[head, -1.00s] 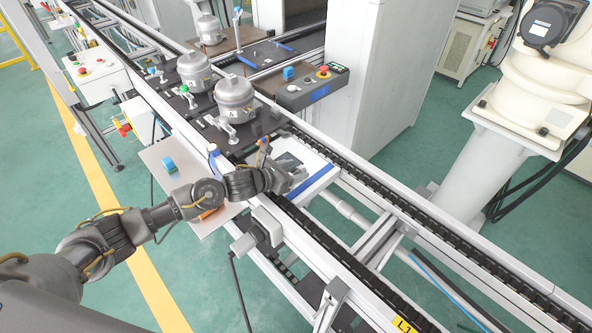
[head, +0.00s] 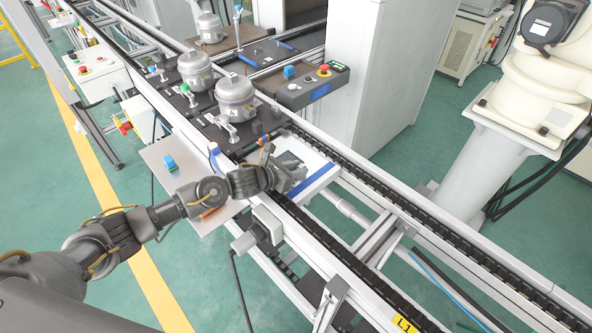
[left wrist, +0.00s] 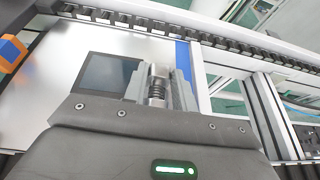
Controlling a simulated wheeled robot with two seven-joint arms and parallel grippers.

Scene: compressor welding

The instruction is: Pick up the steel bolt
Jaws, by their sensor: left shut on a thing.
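The steel bolt (left wrist: 157,88) shows in the left wrist view as a small threaded metal piece upright between my left gripper's two grey fingers. My left gripper (left wrist: 160,85) is shut on it. In the head view my left gripper (head: 293,178) is over the white plate with a blue edge (head: 319,180), above the conveyor; the bolt is hidden there or too small to make out. A dark square (left wrist: 108,76) lies on the plate beside the fingers. My right gripper does not show.
Compressors (head: 235,97) stand on dark pallets on the line. A control box (head: 312,88) with a red button is behind them. A side shelf (head: 166,152) holds a blue block. Conveyor rails (head: 420,228) run to the lower right. A white robot arm (head: 530,90) stands at the right.

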